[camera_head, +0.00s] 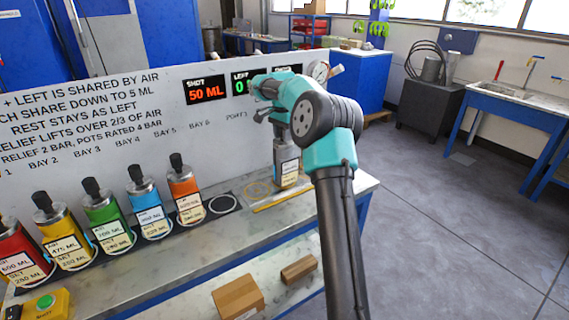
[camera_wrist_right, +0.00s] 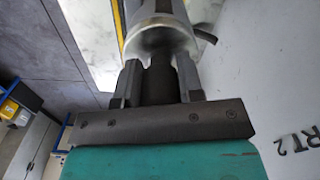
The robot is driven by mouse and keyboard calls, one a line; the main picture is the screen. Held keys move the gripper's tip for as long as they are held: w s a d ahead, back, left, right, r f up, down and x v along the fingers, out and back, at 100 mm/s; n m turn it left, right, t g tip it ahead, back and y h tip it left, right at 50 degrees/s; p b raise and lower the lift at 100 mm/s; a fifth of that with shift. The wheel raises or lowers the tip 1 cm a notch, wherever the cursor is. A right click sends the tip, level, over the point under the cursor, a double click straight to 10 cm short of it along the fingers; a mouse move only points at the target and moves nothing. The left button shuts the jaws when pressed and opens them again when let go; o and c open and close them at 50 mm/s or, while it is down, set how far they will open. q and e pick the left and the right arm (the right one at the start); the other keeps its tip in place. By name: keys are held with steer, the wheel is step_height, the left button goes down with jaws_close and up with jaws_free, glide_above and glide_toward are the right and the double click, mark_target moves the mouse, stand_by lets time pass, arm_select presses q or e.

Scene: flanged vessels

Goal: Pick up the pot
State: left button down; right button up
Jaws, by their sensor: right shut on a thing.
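The pot (camera_head: 287,168) is a silver-grey flanged vessel with a pale label, upright at the right end of the bench. My right gripper (camera_head: 282,122) is above it, partly hidden by my own wrist. In the right wrist view, the gripper (camera_wrist_right: 158,80) is shut on the black neck of the pot (camera_wrist_right: 158,38), one finger on each side. Whether the pot's base touches the bench is hard to tell. Several other pots stand in a row to the left: red (camera_head: 22,258), yellow (camera_head: 62,238), green (camera_head: 108,225), blue (camera_head: 147,208) and orange (camera_head: 185,197). My left gripper is not in view.
An empty dark ring (camera_head: 222,204) lies right of the orange pot. A yellow-marked ring (camera_head: 257,190) and yellow strip (camera_head: 287,200) are near the held pot. A lettered panel (camera_head: 110,125) stands behind. Cardboard boxes (camera_head: 238,296) lie on the lower shelf. A yellow button box (camera_head: 46,304) is front left.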

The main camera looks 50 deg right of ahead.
jaws_close()
steer(key=shift+r, duration=0.15)
stand_by(0.4)
steer(key=shift+r, duration=1.75)
steer(key=s+a+r, duration=0.1)
steer(key=s+a, duration=0.9)
steer(key=a, duration=0.2)
steer(key=shift+s+r, duration=0.15)
steer(key=shift+s, duration=0.1)
